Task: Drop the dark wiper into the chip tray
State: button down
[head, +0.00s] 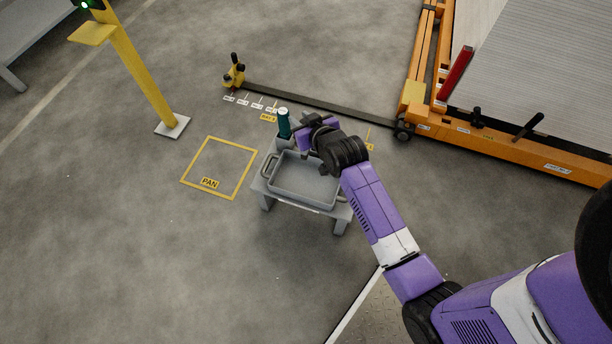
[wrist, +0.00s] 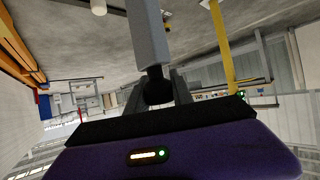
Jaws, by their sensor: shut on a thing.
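My gripper (wrist: 158,90) is shut on the dark wiper (wrist: 156,72). In the wrist view the wiper's dark part sits between the fingers and a long grey bar stretches up from it, out of the top of the picture. In the head view my arm reaches over the far side of the grey chip tray (head: 305,181), and my wrist hides most of the gripper and wiper. The tray sits on a low grey stand, has a handle at its left end and looks empty where it shows.
A dark green bottle (head: 283,124) stands just behind the tray. An empty yellow floor square marked PAN (head: 209,183) lies to the left. A yellow post (head: 144,73), a dark floor rail (head: 320,105) and an orange gantry frame (head: 500,147) stand farther off. Floor around the stand is clear.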

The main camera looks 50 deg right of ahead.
notch_tip(320, 180, down, 20)
jog(key=b, duration=0.7)
jog(key=shift+d+r, duration=0.15)
jog(key=shift+d, duration=0.3)
jog(key=shift+f, duration=0.2)
jog(key=c, duration=1.1)
grip_release()
jog(key=shift+r, duration=0.1)
